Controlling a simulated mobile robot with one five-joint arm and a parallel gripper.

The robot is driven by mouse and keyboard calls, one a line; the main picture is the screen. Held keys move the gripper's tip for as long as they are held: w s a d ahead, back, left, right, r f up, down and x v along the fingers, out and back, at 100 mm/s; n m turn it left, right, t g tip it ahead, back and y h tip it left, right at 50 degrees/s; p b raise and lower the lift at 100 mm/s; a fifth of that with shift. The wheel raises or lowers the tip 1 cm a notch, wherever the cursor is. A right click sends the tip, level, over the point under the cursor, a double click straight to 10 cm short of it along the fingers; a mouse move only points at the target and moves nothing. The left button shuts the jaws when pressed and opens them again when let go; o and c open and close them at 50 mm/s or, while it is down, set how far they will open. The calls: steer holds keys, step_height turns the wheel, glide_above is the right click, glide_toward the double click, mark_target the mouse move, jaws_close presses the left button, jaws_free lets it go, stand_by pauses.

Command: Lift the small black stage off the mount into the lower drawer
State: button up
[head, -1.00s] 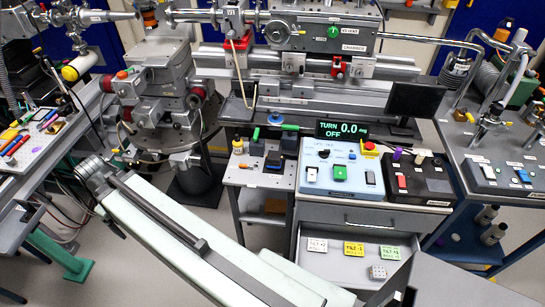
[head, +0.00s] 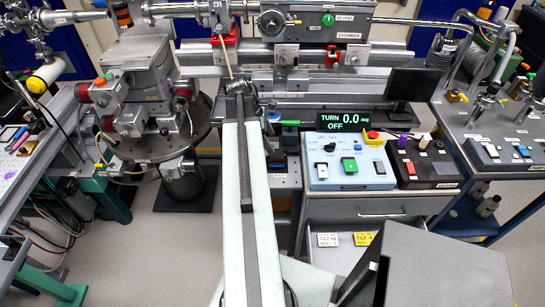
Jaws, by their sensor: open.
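The end of my arm hides most of the small side table (head: 288,176) left of the control boxes. Dark blocks (head: 289,140) show just right of my arm; I cannot tell whether one is the small black stage or its mount. My wrist is over this area; my gripper's fingers are hidden behind the arm. The lower drawer (head: 322,262) is open under the control boxes. A white labelled block (head: 328,240) and a yellow labelled block (head: 364,239) lie in it.
A blue-topped control box (head: 347,172) and a black one (head: 423,166) stand above the drawers. A grey panel (head: 445,262) covers part of the drawer at the right. The rotary stand (head: 150,145) is at left.

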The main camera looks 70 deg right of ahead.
mark_target(277, 153)
steer(key=b+x, duration=0.4)
steer(key=x, duration=0.1)
steer(key=b+x, duration=0.2)
steer(key=shift+w+a+f, duration=0.1)
steer(key=shift+w+f, duration=0.15)
steer(key=shift+f, duration=0.15)
steer(key=shift+r, duration=0.2)
jaws_close()
step_height(277, 153, up, 10)
steer(key=p, duration=1)
steer(key=shift+r, duration=0.2)
